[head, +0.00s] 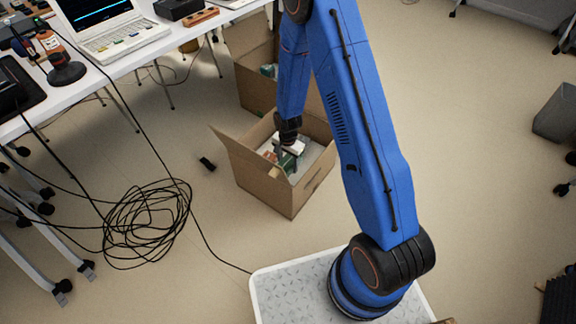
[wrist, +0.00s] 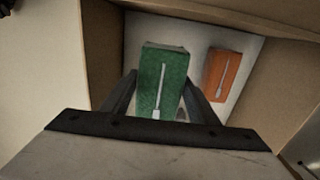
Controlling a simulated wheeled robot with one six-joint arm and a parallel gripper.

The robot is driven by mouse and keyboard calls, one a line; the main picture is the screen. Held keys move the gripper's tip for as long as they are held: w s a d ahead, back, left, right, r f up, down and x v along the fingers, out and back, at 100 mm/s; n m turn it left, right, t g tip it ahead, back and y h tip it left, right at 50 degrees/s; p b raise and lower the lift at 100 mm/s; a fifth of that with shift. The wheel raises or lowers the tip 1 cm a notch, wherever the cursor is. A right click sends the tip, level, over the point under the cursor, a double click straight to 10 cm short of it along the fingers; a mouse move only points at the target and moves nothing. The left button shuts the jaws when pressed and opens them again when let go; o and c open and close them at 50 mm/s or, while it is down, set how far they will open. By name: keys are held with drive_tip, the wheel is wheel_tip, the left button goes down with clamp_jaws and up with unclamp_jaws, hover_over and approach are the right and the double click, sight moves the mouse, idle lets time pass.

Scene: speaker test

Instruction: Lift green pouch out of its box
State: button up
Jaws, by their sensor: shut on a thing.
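The green pouch (wrist: 165,72) is in the wrist view, between the two fingers of my gripper (wrist: 160,105). It carries a pale stripe mark on its face. My gripper is shut on it. The open cardboard box (wrist: 270,15) surrounds the pouch and has a pale floor. In the head view my gripper (head: 291,150) reaches down into the front cardboard box (head: 262,190), and the green pouch (head: 288,163) shows partly below it. I cannot tell whether the pouch touches the box floor.
An orange pouch (wrist: 222,75) lies in the same box, right of the green one. A second cardboard box (head: 255,85) stands behind. A white table (head: 140,58) with a laptop (head: 110,25) is at upper left. Coiled black cable (head: 145,222) lies on the floor, left of the box.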

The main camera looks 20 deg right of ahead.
wheel_tip(320, 180, up, 29)
idle(1.2)
